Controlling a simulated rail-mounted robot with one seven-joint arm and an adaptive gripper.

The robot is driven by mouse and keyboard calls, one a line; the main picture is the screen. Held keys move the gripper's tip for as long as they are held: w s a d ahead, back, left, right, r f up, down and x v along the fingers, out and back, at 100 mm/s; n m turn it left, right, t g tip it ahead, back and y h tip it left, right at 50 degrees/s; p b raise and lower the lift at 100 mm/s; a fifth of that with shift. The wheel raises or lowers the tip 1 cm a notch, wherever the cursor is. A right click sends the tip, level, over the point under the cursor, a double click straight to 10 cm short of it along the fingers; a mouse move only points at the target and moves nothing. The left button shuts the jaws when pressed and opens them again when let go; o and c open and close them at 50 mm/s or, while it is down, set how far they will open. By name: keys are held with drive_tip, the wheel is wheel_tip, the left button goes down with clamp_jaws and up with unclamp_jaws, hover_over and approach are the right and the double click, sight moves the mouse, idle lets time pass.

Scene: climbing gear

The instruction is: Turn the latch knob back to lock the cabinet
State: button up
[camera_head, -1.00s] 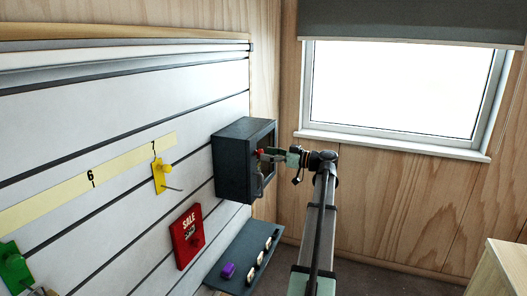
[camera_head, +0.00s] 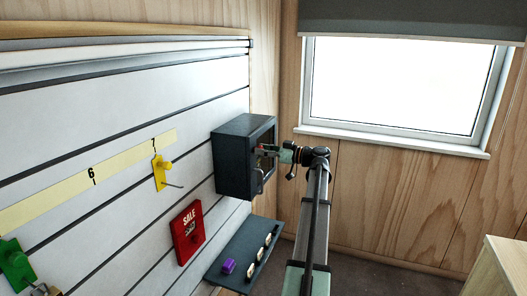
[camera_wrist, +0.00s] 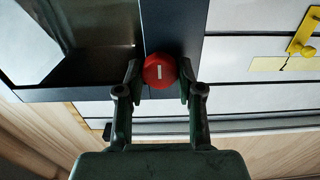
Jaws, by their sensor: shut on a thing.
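The dark grey cabinet (camera_head: 231,165) hangs at the right end of the slatted wall, with a clear front and a handle (camera_head: 260,181). In the wrist view, its dark frame (camera_wrist: 174,28) runs behind the red round latch knob (camera_wrist: 159,71). The knob carries a short white mark, which looks upright in this view. My gripper (camera_wrist: 160,78) is shut on the knob, one finger on each side. In the head view my gripper (camera_head: 270,151) reaches the cabinet front from the right and mostly covers the knob.
A dark shelf (camera_head: 238,262) with a purple item (camera_head: 228,267) and several small pieces sits below the cabinet. A red sale sign (camera_head: 188,233) and a yellow hook (camera_head: 160,174) are on the wall to the left. A window (camera_head: 395,88) is at the back.

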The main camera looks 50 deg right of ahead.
drive_tip(key=shift+w+d+f+m, duration=0.1)
drive_tip(key=shift+m, duration=4.4)
drive_tip(key=shift+d+f+m, duration=0.1)
drive_tip(key=shift+m, duration=4.4)
drive_tip(key=o, duration=1.1)
